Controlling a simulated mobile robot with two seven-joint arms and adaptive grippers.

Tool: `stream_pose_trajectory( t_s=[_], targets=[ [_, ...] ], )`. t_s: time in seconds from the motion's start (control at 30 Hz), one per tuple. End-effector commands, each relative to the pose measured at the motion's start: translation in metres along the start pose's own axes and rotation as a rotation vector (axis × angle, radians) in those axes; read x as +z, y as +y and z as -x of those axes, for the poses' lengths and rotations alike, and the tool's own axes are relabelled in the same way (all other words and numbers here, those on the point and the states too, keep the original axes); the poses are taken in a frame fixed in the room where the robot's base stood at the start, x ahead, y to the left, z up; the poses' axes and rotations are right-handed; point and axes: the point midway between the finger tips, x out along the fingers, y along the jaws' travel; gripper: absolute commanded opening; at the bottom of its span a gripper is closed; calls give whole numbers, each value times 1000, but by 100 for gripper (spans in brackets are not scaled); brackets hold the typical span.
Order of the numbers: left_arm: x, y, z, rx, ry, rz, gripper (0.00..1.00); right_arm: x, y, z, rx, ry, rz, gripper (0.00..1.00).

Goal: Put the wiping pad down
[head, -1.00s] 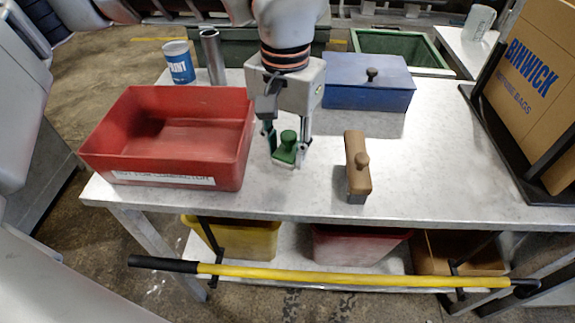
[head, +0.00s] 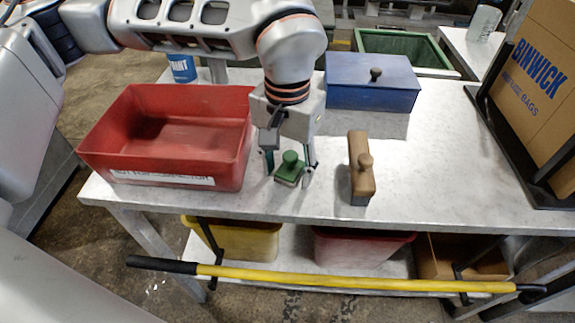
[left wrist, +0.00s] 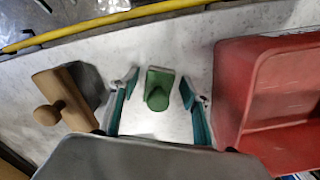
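The wiping pad (head: 289,171) is a small green block with a round knob on top. It lies on the grey metal table near the front edge, between the red bin and the wooden-handled brush. It also shows in the left wrist view (left wrist: 159,90), knob toward the camera. My left gripper (head: 290,177) points down over it, with one finger on each side. In the left wrist view (left wrist: 158,94) the fingers are spread, with a visible gap on both sides of the pad. My right gripper is not in view.
The red bin (head: 150,178) stands close left of my left gripper. The wooden-handled brush (head: 360,170) stands to its right. A blue lidded box (head: 375,92) is behind. The table's right part (head: 445,165) is clear. A yellow-shafted tool (head: 350,281) runs along the front.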

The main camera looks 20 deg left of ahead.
Motion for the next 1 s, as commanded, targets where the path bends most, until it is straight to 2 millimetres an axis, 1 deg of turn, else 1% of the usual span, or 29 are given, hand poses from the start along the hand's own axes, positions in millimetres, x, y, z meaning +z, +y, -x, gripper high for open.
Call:
stream_pose_trajectory(
  t_s=[0.3,0.37,0.43,0.57,0.73,0.9,1.0],
  targets=[
    [0,0,1,0,0,0,47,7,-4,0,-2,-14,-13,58],
    [0,0,3,0,0,0,47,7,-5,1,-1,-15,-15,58],
    [0,0,10,0,2,0,47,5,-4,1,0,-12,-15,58],
    [-1,0,33,0,8,2,47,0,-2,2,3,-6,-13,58],
    [-1,0,70,-1,9,2,47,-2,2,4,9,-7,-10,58],
    [0,0,101,-1,5,1,47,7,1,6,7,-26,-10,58],
    [0,0,113,-1,4,1,47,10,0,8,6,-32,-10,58]
  ],
)
